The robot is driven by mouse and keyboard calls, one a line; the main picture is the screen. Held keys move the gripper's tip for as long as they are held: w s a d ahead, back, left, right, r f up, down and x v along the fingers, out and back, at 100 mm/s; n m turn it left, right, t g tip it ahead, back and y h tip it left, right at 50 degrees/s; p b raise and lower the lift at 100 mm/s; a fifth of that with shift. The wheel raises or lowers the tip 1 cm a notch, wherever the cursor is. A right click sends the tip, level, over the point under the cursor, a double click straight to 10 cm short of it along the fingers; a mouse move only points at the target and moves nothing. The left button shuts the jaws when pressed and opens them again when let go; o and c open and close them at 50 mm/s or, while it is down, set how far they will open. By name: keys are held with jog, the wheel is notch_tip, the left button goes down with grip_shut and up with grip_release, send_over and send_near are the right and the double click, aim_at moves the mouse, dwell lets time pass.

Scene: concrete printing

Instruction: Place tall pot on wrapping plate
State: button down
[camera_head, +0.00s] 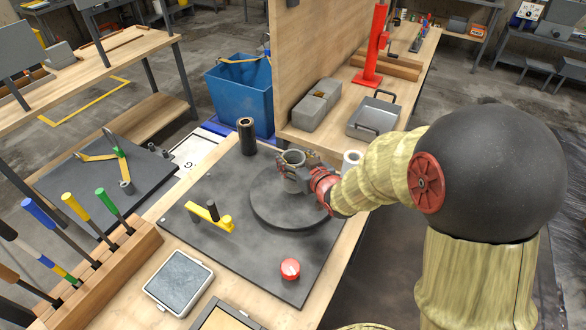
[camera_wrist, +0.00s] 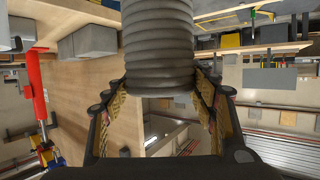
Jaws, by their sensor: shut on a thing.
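The tall pot is a grey ribbed cylinder (camera_wrist: 158,50) held between my two fingers in the wrist view. In the head view the pot (camera_head: 292,160) stands upright at the round dark plate (camera_head: 265,208), over its back part. I take this disc to be the wrapping plate. My gripper (camera_head: 300,172) reaches in from the right and is shut on the pot's side; its fingers also show in the wrist view (camera_wrist: 162,98).
A white cylinder (camera_head: 351,162) stands behind my arm. A tool rack (camera_head: 95,275) is at the left. A wooden partition (camera_head: 320,45) rises behind.

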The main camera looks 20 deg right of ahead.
jog(key=shift+w+f, duration=0.15)
jog(key=shift+w, duration=0.15)
jog(key=shift+w+f+b, duration=0.15)
jog(key=shift+f+b, duration=0.45)
jog(key=shift+f, duration=1)
jog(key=shift+f, duration=0.15)
jog(key=c, duration=0.7)
grip_release()
jog(key=shift+f, duration=0.15)
jog(key=shift+c, duration=0.2)
jog(key=shift+o, duration=0.4)
